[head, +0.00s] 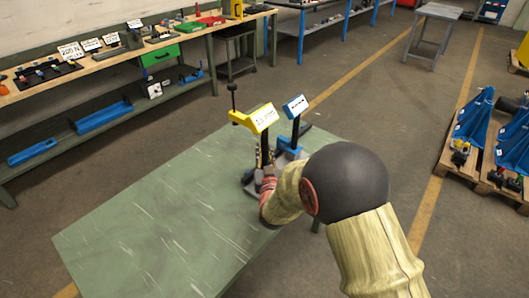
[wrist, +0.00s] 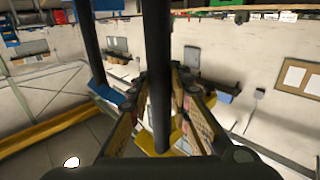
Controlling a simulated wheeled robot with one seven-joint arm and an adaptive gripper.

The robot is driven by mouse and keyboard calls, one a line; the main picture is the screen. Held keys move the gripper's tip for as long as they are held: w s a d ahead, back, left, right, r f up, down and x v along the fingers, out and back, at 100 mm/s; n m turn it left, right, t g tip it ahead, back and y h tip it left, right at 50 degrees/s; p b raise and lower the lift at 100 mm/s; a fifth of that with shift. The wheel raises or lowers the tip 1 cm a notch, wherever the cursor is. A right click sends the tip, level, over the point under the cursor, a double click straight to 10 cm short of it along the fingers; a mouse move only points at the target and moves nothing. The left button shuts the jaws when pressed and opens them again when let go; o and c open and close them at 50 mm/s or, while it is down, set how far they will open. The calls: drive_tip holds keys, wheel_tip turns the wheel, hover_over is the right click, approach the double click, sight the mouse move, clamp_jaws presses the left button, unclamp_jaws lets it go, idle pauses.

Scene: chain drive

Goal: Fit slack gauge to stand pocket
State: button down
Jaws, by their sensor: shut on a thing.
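A yellow piece with a white label (head: 262,117) stands over the right end of the green table; I take it for the slack gauge. A black knob on a thin rod (head: 233,90) rises at its left side. My gripper (head: 264,168) is low beneath the yellow piece. In the wrist view my fingers (wrist: 160,112) are closed in around a dark upright post (wrist: 157,60), with yellow (wrist: 160,140) showing behind it. The exact grip is partly hidden. A blue stand with a label (head: 295,105) is just to the right. I cannot make out the pocket.
The green table (head: 150,215) is bare on its left and front. A long workbench (head: 130,55) with tools and labels runs along the back left. Blue fixtures on pallets (head: 475,135) stand at the right, away from the table.

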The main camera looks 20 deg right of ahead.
drive_tip(key=c, duration=2)
unclamp_jaws()
drive_tip(key=shift+r, duration=0.3)
drive_tip(key=o, duration=0.4)
drive_tip(key=shift+f, duration=0.2)
drive_tip(key=shift+o, duration=0.2)
drive_tip(key=shift+s+f, duration=0.15)
drive_tip(key=shift+f, duration=0.2)
drive_tip(key=shift+s+a+r, duration=0.1)
drive_tip(key=shift+s+r, duration=0.05)
drive_tip(key=shift+s, duration=0.3)
drive_tip(key=s+a, duration=0.1)
drive_tip(key=s, duration=0.9)
drive_tip(key=shift+s+a+r, duration=0.15)
drive_tip(key=shift+s+a, duration=0.2)
